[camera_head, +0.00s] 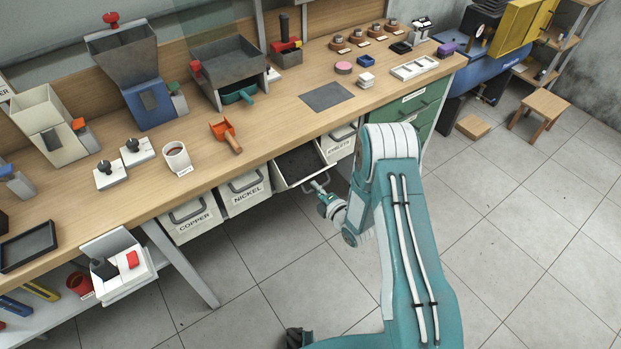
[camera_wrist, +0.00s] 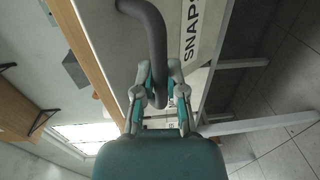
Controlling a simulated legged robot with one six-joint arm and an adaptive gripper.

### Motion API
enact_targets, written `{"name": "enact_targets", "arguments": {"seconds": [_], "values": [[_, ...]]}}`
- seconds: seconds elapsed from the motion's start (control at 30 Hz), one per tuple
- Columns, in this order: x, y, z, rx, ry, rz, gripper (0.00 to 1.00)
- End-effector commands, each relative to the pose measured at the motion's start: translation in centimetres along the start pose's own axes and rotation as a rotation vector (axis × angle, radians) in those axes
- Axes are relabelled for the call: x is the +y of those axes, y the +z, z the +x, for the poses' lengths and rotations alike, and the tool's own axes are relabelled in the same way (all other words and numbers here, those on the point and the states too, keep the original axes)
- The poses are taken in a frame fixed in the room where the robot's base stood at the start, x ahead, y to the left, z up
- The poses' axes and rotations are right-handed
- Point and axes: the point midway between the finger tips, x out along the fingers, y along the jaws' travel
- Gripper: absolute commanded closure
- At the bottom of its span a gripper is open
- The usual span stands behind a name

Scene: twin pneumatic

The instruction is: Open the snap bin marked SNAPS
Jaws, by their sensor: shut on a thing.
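The SNAPS bin (camera_head: 297,165) is a drawer under the workbench, and in the head view it stands pulled out with its dark inside showing. Its front with the SNAPS label (camera_wrist: 191,30) shows close up in the wrist view. My gripper (camera_head: 318,186) is at the front of this bin. In the wrist view my gripper (camera_wrist: 160,92) is shut on the bin's grey bar handle (camera_wrist: 155,32), with a finger on each side of the bar. The handle's lower end is partly hidden between the fingers.
The COPPER bin (camera_head: 194,219) and NICKEL bin (camera_head: 245,190) hang to the left, shut. Another labelled bin (camera_head: 341,143) is close on the right, beside a green drawer cabinet (camera_head: 418,108). The workbench (camera_head: 275,112) is above. The tiled floor in front is clear.

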Motion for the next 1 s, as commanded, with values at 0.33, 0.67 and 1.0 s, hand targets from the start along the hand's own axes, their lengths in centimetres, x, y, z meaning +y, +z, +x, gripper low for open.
{"name": "enact_targets", "arguments": {"seconds": [0.33,0.67,1.0], "values": [[-2.4,0.0,-1.4,0.000,-0.003,0.001,1.00],[-2.8,0.0,-1.6,0.000,-0.001,0.000,1.00],[-2.7,0.0,-1.6,0.000,0.000,0.000,0.53]]}}
